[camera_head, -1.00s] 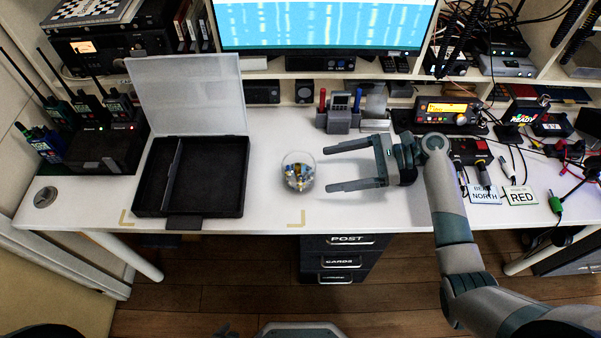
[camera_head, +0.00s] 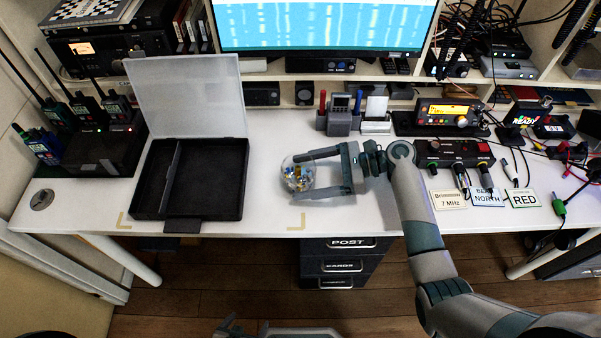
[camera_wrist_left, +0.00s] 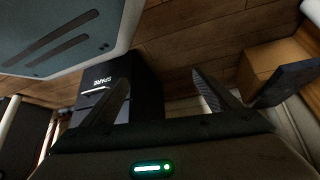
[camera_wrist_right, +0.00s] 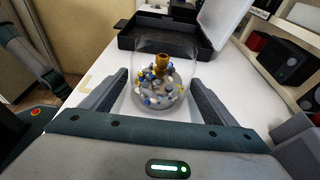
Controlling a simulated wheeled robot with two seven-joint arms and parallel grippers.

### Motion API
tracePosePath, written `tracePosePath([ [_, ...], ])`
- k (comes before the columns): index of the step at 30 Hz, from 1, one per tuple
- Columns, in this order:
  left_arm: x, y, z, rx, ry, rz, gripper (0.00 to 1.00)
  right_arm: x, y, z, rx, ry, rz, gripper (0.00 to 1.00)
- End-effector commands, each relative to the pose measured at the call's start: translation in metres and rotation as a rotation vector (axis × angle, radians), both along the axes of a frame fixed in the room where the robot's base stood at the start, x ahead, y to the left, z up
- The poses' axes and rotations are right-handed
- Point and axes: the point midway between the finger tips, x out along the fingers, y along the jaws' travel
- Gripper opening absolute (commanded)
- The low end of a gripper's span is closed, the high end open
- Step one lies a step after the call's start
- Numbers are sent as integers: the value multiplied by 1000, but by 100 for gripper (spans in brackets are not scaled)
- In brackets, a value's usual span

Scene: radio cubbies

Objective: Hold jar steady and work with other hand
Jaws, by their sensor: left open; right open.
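A clear glass jar (camera_head: 291,176) with small blue, white and yellow parts inside stands upright on the white desk (camera_head: 262,205). My right gripper (camera_head: 308,175) reaches in from the right with its open fingers on either side of the jar. In the right wrist view the jar (camera_wrist_right: 165,70) stands between the spread fingers, with a brass-coloured piece among the parts. Whether the fingers touch the glass I cannot tell. My left gripper (camera_wrist_left: 160,82) is open and empty below desk height, over the floor. Only a bit of it shows at the head view's bottom edge.
An open black case (camera_head: 243,190) with a raised translucent lid lies left of the jar. A pen holder (camera_head: 339,122) and a card stand (camera_head: 376,124) stand behind. Radio gear, cables and label cards (camera_head: 487,197) fill the right side. Yellow corner marks lie near the front edge.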

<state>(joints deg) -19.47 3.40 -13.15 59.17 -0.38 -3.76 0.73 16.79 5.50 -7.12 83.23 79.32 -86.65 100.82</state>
Motion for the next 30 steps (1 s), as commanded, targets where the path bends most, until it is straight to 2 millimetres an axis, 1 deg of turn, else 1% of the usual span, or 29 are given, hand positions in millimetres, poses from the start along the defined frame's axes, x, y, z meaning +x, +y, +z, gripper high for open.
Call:
tracePosePath([
  [6, -6, 3, -3, 6, 18, 1, 83, 0, 6, -2, 0, -1, -1, 81],
  [14, -7, 4, -4, 8, 21, 0, 83, 0, 6, -2, 1, -1, 0, 81],
  [18, -6, 4, -4, 8, 20, 0, 83, 0, 6, -2, 1, -1, 0, 53],
  [20, -6, 4, -4, 8, 20, 0, 83, 0, 6, -2, 1, -1, 0, 53],
  [21, -6, 4, -4, 8, 20, 0, 78, 0, 6, -2, 1, -1, 0, 54],
  [23, -6, 4, -3, 8, 16, -2, 64, 0, 6, -2, 1, -1, 0, 54],
  [24, -4, 3, -2, 12, 11, -9, 54, 0, 6, -2, 0, -1, 0, 54],
  [26, 0, 3, 0, 23, -2, -30, 40, 0, 6, -2, 0, -1, 0, 54],
  [27, 5, 3, 2, 34, -18, -53, 30, 0, 6, -2, 0, -1, 0, 54],
  [28, 9, 2, 4, 44, -34, -74, 23, 0, 6, -2, 1, -1, 0, 54],
  [30, 23, 0, 11, 82, -82, -144, 22, 0, 6, -2, 1, -1, 0, 54],
])
